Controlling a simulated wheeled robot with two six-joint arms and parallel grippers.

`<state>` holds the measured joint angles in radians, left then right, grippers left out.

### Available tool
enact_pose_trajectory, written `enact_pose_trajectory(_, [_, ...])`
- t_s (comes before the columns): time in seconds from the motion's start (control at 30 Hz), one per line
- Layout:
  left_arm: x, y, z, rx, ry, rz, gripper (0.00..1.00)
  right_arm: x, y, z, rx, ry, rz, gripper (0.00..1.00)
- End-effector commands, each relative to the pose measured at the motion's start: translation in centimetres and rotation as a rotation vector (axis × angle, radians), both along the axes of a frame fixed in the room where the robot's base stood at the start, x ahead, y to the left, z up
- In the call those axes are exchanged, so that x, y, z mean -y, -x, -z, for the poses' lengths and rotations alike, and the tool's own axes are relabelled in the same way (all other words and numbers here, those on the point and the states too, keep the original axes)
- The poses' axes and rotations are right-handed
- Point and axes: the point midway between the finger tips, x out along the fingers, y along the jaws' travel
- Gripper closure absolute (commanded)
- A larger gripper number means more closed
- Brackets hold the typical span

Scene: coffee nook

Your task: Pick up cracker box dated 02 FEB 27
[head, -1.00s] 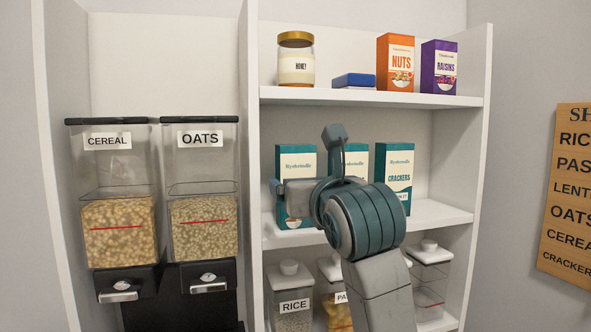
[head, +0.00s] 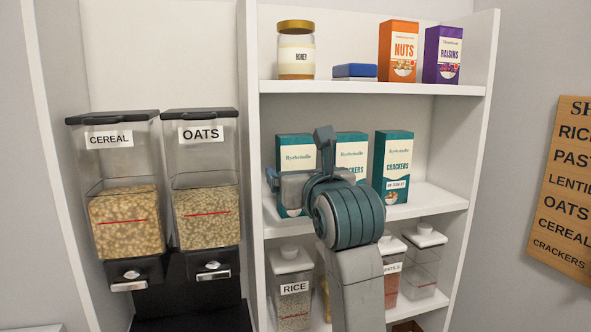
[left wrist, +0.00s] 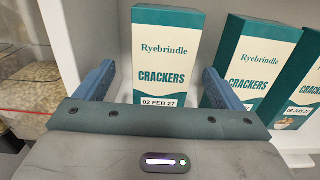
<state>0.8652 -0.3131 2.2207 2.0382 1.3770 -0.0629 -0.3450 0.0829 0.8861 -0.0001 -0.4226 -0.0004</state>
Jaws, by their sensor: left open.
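The cracker box dated 02 FEB 27 (left wrist: 166,50) stands upright, teal and cream, in the left wrist view. In the head view it is the leftmost box (head: 293,147) on the middle shelf, partly covered by my left gripper (head: 291,188). My left gripper also shows in the left wrist view (left wrist: 160,82). It is open, its two blue fingers at either side of the box's front, with nothing held. I cannot tell how far the fingers reach along its sides. My right gripper is not in view.
A second cracker box (left wrist: 256,62) stands close to the right finger. A third cracker box (head: 393,165) stands to its right, with a JUN date. The shelf above holds a honey jar (head: 296,50), nuts (head: 399,50) and raisins (head: 443,54). Cereal and oats dispensers (head: 205,170) are at left.

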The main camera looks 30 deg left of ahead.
Motion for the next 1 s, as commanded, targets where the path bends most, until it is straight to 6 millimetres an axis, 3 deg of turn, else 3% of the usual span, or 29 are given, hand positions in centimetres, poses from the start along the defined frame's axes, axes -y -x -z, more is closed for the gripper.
enact_pose_trajectory(0.23, [-0.4, -0.3, -0.1, 0.000, -0.001, -0.001, 0.11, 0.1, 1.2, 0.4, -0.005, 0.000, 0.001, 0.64])
enact_pose_trajectory(0.5, [-2.5, -2.5, 0.1, -0.004, -0.003, -0.003, 0.11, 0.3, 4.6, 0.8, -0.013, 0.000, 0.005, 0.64])
enact_pose_trajectory(0.7, [-3.7, -3.5, 0.2, -0.002, -0.003, -0.001, 0.11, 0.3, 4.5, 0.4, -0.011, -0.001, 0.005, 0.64])
enact_pose_trajectory(1.0, [-3.8, -3.7, 0.4, 0.000, 0.000, 0.001, 0.11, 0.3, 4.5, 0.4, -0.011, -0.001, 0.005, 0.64])
